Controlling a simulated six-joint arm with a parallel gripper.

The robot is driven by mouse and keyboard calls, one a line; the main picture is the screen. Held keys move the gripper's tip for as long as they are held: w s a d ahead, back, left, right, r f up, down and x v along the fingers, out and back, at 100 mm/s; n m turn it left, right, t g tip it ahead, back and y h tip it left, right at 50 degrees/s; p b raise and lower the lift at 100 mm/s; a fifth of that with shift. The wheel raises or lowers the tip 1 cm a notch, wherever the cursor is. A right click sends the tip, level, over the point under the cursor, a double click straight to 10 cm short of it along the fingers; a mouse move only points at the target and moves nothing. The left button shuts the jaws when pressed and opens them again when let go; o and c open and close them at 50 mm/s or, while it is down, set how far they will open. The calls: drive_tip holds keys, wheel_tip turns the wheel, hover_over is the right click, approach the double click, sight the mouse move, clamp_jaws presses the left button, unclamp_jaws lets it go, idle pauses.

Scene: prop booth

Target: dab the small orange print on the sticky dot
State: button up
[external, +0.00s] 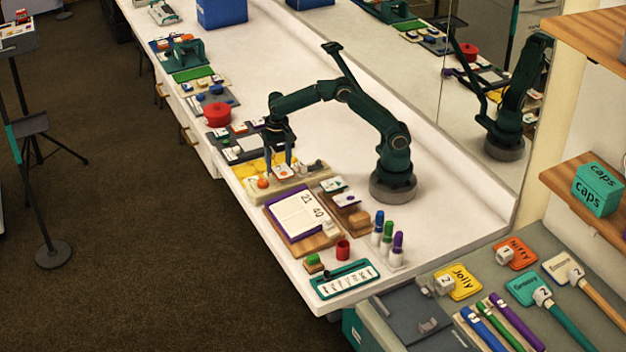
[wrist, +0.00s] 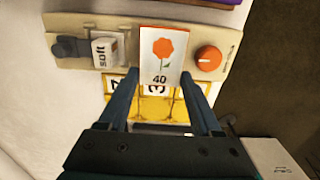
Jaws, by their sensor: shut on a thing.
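My gripper (wrist: 160,80) is shut on the small orange print (wrist: 162,47), a white card with an orange flower and the number 40. In the external view my gripper (external: 281,160) points down, with the print (external: 284,172) between its fingers. The print is over or at a beige board (wrist: 131,24); I cannot tell whether it touches. A round orange knob-like piece (wrist: 208,59) is on the board, right of the print in the wrist view. A white block marked "soft" (wrist: 105,52) is on its left. I cannot pick out the sticky dot for certain.
Yellow numbered cards (external: 251,168) lie beside the board. A purple-edged pad with number sheets (external: 300,214) lies in front, with upright markers (external: 388,236) to its right. A red round tub (external: 218,114) is farther back.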

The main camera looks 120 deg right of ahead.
drive_tip(key=shift+r, duration=2.75)
drive_tip(key=a+r+n, duration=0.5)
drive_tip(key=a+n, duration=0.1)
drive_tip(key=a, duration=0.6)
drive_tip(key=s+a+n, duration=0.5)
drive_tip(key=a+n, duration=0.1)
drive_tip(key=n, duration=0.6)
drive_tip(key=shift+s+r, duration=0.15)
drive_tip(key=shift+r, duration=0.05)
